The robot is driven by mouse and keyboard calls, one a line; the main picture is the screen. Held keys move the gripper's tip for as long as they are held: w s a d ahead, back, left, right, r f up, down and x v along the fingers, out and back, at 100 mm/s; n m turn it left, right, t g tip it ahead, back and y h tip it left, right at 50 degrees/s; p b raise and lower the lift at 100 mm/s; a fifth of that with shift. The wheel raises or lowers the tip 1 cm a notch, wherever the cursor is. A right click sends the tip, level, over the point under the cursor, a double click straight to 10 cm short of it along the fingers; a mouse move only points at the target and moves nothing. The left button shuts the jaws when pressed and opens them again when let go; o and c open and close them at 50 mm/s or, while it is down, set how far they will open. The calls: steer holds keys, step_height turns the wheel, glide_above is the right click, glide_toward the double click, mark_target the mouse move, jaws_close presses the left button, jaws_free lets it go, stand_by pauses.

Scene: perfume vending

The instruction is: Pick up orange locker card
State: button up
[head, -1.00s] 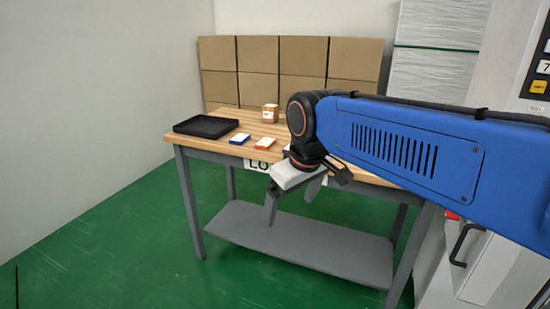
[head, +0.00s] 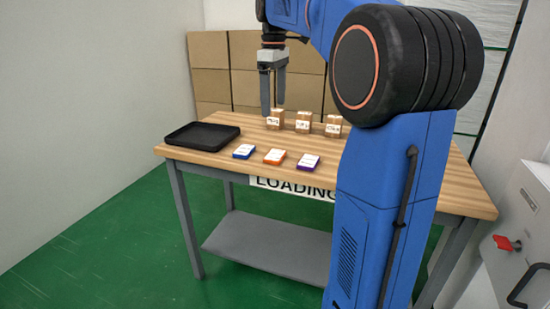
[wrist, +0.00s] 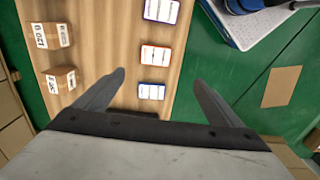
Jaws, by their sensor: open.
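The orange locker card (head: 274,157) lies flat near the front edge of the wooden table, between a blue card (head: 243,152) on its left and a purple card (head: 308,161) on its right. In the wrist view the orange card (wrist: 155,55) is in the middle of the row, beyond the fingertips. My gripper (head: 272,112) hangs above the table, pointing down, behind the cards and clear of them. Its two fingers (wrist: 158,78) are spread apart with nothing between them touching.
A black tray (head: 203,136) sits at the table's left end. Three small cardboard boxes (head: 303,122) stand in a row behind the cards. Larger cartons (head: 213,68) are stacked behind the table. My arm hides part of the table's right side.

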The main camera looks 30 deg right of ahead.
glide_above(274, 154)
steer(key=s, duration=0.1)
steer(key=f, duration=1.1)
steer(key=shift+a+f, duration=0.2)
steer(key=shift+f, duration=0.15)
steer(key=shift+w+d+f, duration=0.1)
steer(key=shift+w+f, duration=0.1)
steer(key=shift+f, duration=1.2)
steer(key=shift+w+f, duration=0.2)
steer(key=shift+f, duration=1.15)
steer(key=shift+c, duration=0.3)
steer(key=c, duration=1.1)
steer(key=shift+o, duration=0.2)
steer(key=shift+r, duration=0.15)
